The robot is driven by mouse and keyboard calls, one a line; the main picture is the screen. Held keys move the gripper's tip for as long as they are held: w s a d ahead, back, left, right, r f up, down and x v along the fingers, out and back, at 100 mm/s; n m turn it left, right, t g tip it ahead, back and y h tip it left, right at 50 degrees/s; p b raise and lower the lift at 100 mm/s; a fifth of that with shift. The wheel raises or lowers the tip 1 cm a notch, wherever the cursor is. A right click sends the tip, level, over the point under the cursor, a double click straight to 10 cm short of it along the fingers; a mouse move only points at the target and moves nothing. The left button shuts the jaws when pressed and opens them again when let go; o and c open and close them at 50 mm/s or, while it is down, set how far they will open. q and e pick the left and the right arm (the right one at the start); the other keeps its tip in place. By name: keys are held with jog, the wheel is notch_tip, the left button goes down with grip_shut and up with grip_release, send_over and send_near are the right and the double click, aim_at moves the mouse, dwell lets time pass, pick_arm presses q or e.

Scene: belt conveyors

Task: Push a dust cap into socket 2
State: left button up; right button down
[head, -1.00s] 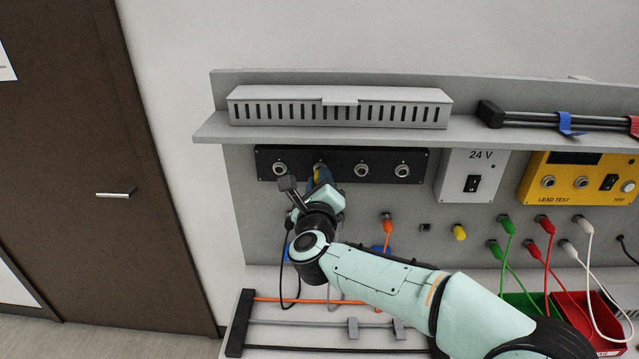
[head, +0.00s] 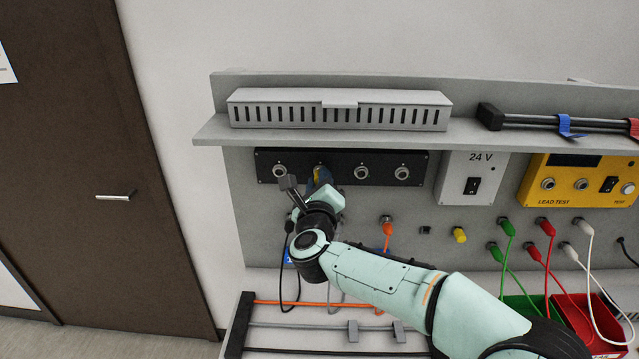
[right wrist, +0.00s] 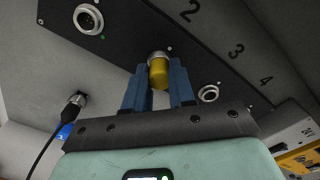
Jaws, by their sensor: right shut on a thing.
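The black socket panel (head: 340,157) is fixed under the shelf, with a row of ringed sockets. The numerals 2, 3 and 4 are readable in the right wrist view. My right gripper (right wrist: 160,82) is shut on a yellow dust cap (right wrist: 160,75), with one blue finger on each side. The cap's far end is at the metal ring of socket 2 (right wrist: 157,54); how deep it sits I cannot tell. In the head view my gripper (head: 320,178) covers most of that socket. My left gripper is not in view.
Socket 1 (head: 280,170) and socket 3 (head: 361,172) flank my gripper. Another yellow cap (head: 460,234) is on the lower wall. A black cable plug (right wrist: 72,107) is near my fingers. A grey slotted box (head: 340,110) stands on the shelf above. Coloured leads hang at right.

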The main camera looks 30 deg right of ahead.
jog(key=shift+w, duration=0.1)
jog(key=c, duration=0.9)
grip_release()
jog(key=shift+o, duration=0.2)
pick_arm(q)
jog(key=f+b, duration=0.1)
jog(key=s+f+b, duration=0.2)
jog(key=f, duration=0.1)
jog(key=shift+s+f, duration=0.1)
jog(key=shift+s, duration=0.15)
pick_arm(e)
jog(key=v, duration=1.3)
jog(key=shift+s, duration=0.25)
